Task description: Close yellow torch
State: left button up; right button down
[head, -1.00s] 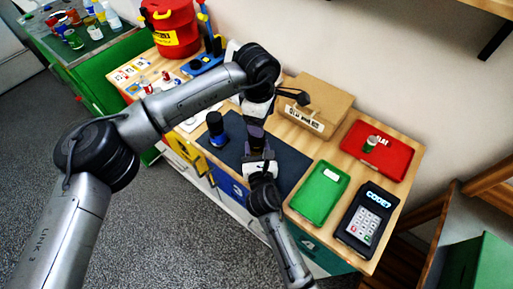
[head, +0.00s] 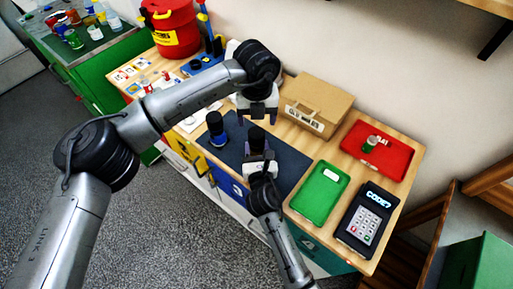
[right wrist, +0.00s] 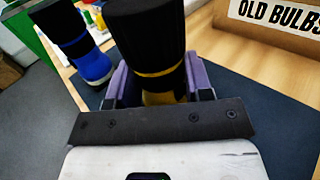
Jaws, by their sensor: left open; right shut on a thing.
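The yellow torch (right wrist: 150,50) stands upright in my right gripper (right wrist: 160,92). In the right wrist view it has a tall black upper part, a thin yellow ring and a yellow lower part between the purple fingers. In the head view its dark top (head: 256,137) rises above my right gripper (head: 258,154), which is shut on it over the dark mat. Whether its black part sits fully down cannot be told. My left gripper (head: 257,116) is open and empty just above the torch, fingers pointing down, apart from it.
A blue and black torch (head: 217,139) stands on the dark mat (head: 290,160), left of the held one. A cardboard box (head: 318,98) stands behind. A green tray (head: 316,205), a red tray (head: 399,160) and a code keypad (head: 352,230) lie to the right.

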aim_at(257, 132)
pick_arm(q)
jog(key=n, duration=0.5)
dwell(0.4)
jog(key=shift+f, duration=4)
